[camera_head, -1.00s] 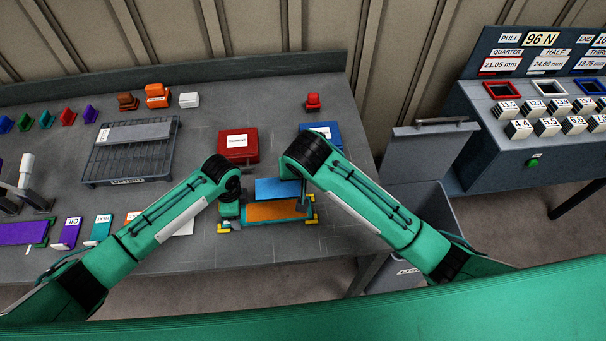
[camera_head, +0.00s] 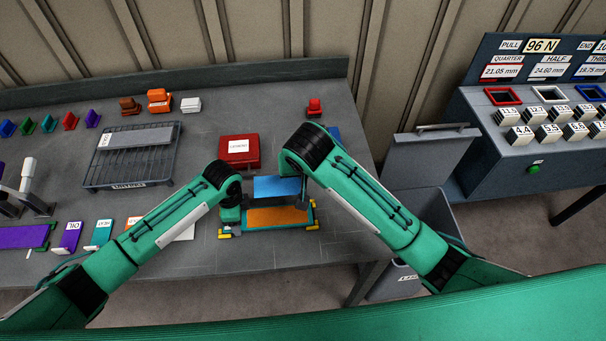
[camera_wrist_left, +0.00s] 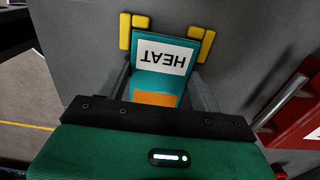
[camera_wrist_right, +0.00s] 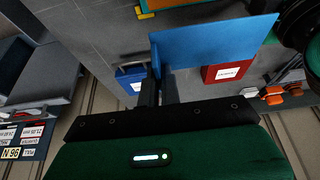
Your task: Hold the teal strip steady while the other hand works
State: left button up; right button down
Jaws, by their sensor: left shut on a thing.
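The teal strip lies flat on the bench between yellow corner pieces (camera_wrist_left: 201,44), with an orange area (camera_head: 278,217) along its middle. Its end with a white HEAT label (camera_wrist_left: 163,52) shows in the left wrist view. My left gripper (camera_head: 229,218) is shut on that end, with one finger on each side. My right gripper (camera_wrist_right: 160,82) is shut on the edge of a blue sheet (camera_wrist_right: 215,43). The sheet also shows in the head view (camera_head: 277,187), apart from the strip on its far side. My right gripper's fingertips are mostly hidden in the head view.
A red box (camera_head: 240,152) stands behind the strip; a blue box (camera_wrist_right: 132,84) is partly hidden by my right arm in the head view. A wire rack (camera_head: 132,160) and labelled pieces lie to the left. A grey bin (camera_head: 420,210) is beyond the bench's right edge.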

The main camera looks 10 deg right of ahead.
jog(key=shift+r, duration=2.65)
pick_arm(q)
jog(key=o, duration=1.3)
notch_tip(320, 180, up, 12)
jog(key=shift+r, duration=0.1)
